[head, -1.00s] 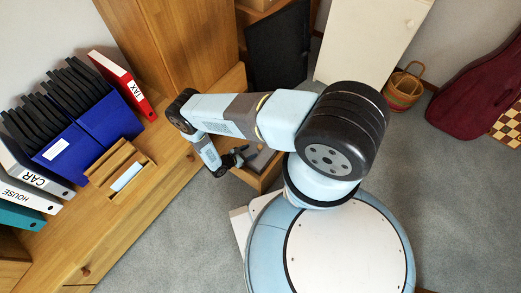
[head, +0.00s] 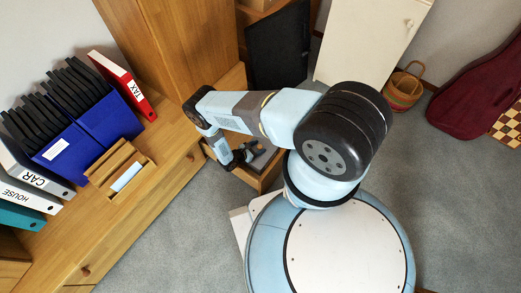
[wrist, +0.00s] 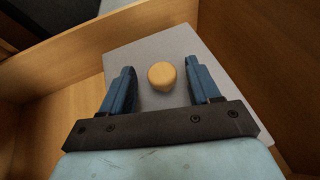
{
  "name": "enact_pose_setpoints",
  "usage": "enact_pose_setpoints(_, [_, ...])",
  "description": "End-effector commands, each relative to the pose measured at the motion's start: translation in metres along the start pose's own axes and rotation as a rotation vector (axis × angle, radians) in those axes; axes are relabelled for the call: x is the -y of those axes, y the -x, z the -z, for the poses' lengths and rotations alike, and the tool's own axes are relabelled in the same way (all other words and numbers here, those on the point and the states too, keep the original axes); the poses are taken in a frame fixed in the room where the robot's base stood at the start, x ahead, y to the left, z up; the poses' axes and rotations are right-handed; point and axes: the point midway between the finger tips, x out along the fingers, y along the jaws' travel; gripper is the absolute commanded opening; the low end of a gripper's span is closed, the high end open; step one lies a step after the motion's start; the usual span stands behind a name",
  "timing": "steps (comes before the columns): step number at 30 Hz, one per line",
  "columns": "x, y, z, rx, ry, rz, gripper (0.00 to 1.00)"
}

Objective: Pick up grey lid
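The grey lid (wrist: 200,90) is a flat grey square with a round tan knob (wrist: 161,76) on top. In the wrist view it lies inside an open wooden drawer (wrist: 60,70). My gripper (wrist: 158,82) is open, with one blue finger on each side of the knob and a gap on both sides. Whether the fingers touch the lid's surface I cannot tell. In the head view my gripper (head: 248,153) is over the drawer (head: 262,180), and my arm and gripper hide much of the lid.
The drawer's wooden walls stand close around the lid. To the left is a wooden cabinet top (head: 140,215) with blue file boxes (head: 108,118), a red TAX binder (head: 122,84) and a small wooden organiser (head: 122,172). A black panel (head: 278,48) stands behind the drawer.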

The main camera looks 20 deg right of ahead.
Motion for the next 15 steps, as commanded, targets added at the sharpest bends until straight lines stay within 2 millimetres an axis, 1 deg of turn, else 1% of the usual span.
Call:
enact_pose_setpoints(1, [0.0,0.0001,0.0,0.0,0.0,0.0,0.56])
enact_pose_setpoints(2, [0.0,0.0001,0.0,0.0,0.0,0.0,0.53])
enact_pose_setpoints(15, [0.0001,0.0003,0.0,0.0,0.0,0.0,0.11])
